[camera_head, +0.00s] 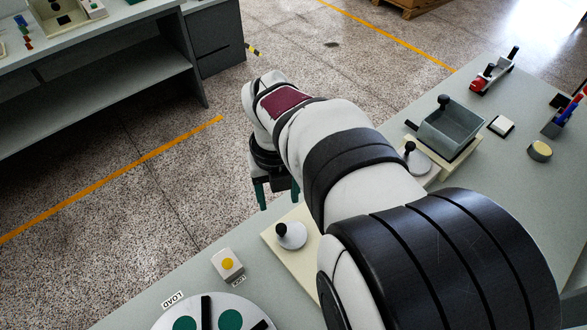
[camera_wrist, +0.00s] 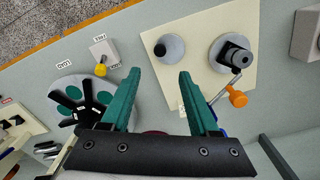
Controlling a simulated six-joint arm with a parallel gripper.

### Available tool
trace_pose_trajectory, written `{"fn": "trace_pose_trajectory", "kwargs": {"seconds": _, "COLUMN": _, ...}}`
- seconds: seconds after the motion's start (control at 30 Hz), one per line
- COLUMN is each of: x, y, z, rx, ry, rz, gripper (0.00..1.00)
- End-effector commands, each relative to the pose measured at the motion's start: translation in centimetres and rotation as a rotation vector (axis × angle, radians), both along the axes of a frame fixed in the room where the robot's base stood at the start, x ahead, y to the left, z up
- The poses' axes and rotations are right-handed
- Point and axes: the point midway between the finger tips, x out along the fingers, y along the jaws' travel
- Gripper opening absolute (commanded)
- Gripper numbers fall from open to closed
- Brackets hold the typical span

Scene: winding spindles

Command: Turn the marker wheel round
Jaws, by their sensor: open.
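A pale round wheel with black bars and green round patches (camera_head: 232,318) is cut off at the bottom edge of the head view. No wheel is named as the marker wheel, but this one fits best. My gripper (camera_head: 278,192) is open and empty above the table's edge, its green fingers apart. In the wrist view its fingertips (camera_wrist: 159,72) have the wheel on their left and a cream board (camera_wrist: 200,80) beyond and to the right.
The cream board bears a disc with a black knob (camera_wrist: 168,48) and a crank with an orange handle (camera_wrist: 237,95). A grey bin (camera_head: 450,130) stands farther right. My arm covers part of the table.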

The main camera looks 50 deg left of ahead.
Motion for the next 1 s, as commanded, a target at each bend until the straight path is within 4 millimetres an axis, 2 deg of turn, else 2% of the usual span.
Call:
{"fn": "trace_pose_trajectory", "kwargs": {"seconds": 0.1, "x": 0.0, "y": 0.0, "z": 1.7, "rx": 0.002, "ry": -0.001, "rz": 0.001, "gripper": 0.61}}
{"fn": "trace_pose_trajectory", "kwargs": {"seconds": 0.17, "x": 0.0, "y": 0.0, "z": 2.1, "rx": 0.0, "ry": 0.0, "rz": 0.0, "gripper": 0.61}}
{"fn": "trace_pose_trajectory", "kwargs": {"seconds": 0.47, "x": 0.0, "y": 0.0, "z": 2.3, "rx": -0.001, "ry": 0.0, "rz": 0.004, "gripper": 0.61}}
{"fn": "trace_pose_trajectory", "kwargs": {"seconds": 0.57, "x": 0.0, "y": 0.0, "z": 2.3, "rx": -0.001, "ry": 0.0, "rz": 0.144, "gripper": 0.61}}
{"fn": "trace_pose_trajectory", "kwargs": {"seconds": 0.67, "x": 0.0, "y": 0.0, "z": 2.3, "rx": -0.001, "ry": 0.0, "rz": 0.564, "gripper": 0.61}}
{"fn": "trace_pose_trajectory", "kwargs": {"seconds": 1.0, "x": 0.0, "y": 0.0, "z": 2.2, "rx": 0.0, "ry": -0.002, "rz": 2.516, "gripper": 0.61}}
